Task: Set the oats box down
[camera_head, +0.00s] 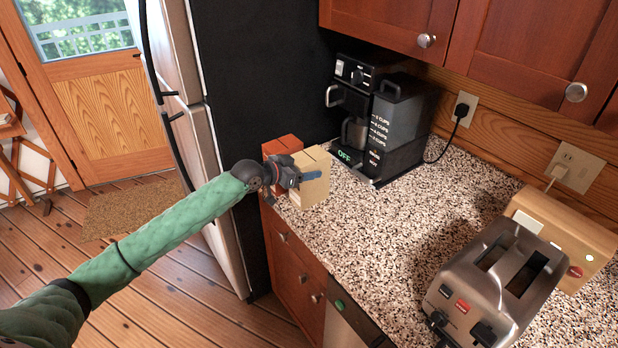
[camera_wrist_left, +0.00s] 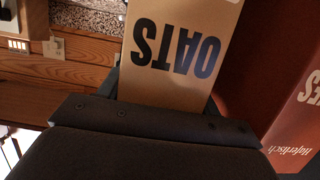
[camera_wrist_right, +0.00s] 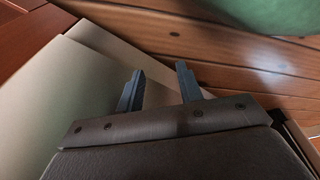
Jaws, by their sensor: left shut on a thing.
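The beige oats box (camera_head: 316,189) is at the back left corner of the counter. My left gripper (camera_head: 298,178) is shut on it, with fingers across its sides. In the left wrist view the oats box (camera_wrist_left: 183,40) shows the word OATS upside down between the fingers. The box looks upright; whether its base touches the counter is hidden. My right gripper (camera_wrist_right: 159,82) shows only in the right wrist view, its fingers apart with nothing between them, above wooden floor boards.
A red-orange box (camera_head: 283,145) stands close behind the oats box. A black coffee maker (camera_head: 395,120) is to the right, and a dark fridge side (camera_head: 260,80) to the left. The toaster (camera_head: 495,283) is at front right. The speckled counter (camera_head: 400,215) is clear between.

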